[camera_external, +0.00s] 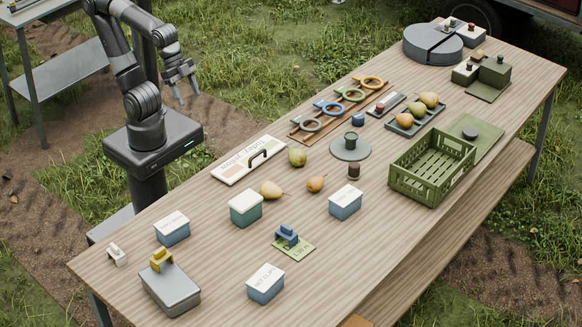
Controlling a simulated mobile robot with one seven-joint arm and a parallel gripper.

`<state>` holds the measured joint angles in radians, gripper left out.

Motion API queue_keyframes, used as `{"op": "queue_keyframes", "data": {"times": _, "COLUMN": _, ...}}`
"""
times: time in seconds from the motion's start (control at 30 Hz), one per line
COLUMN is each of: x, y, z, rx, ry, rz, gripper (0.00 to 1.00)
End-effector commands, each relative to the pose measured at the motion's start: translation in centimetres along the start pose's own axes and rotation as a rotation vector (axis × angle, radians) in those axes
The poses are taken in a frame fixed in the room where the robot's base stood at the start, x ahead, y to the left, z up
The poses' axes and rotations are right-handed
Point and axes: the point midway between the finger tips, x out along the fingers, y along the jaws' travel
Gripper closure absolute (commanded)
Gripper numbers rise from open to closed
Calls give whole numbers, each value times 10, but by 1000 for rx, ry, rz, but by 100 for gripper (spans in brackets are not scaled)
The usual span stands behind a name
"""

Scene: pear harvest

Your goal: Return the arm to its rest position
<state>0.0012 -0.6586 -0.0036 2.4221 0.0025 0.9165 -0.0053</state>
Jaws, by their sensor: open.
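My gripper (181,83) is open and empty. It hangs at the end of my bent arm, above my base and off the left long side of the wooden table (380,262). Its fingers point down and a little right, apart from everything on the table. Nothing is between the fingers.
Several pears lie on the table; one greenish pear (297,157) is beside a white lettered board (248,160). A green crate (432,167) looks empty. A tray (415,120) holds pears. Small boxes, such as a green one (246,209), stand at the near end. A metal shelf (66,80) stands left.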

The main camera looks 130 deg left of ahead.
Motion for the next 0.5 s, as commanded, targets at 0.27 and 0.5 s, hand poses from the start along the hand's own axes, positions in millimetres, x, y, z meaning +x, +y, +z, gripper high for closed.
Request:
{"op": "queue_keyframes", "data": {"times": 0.27, "x": 1, "y": -1, "z": 30, "rx": -1, "ry": 30, "rz": 2, "gripper": 43}}
{"op": "queue_keyframes", "data": {"times": 0.5, "x": 1, "y": -1, "z": 30, "rx": -1, "ry": 30, "rz": 2, "gripper": 43}}
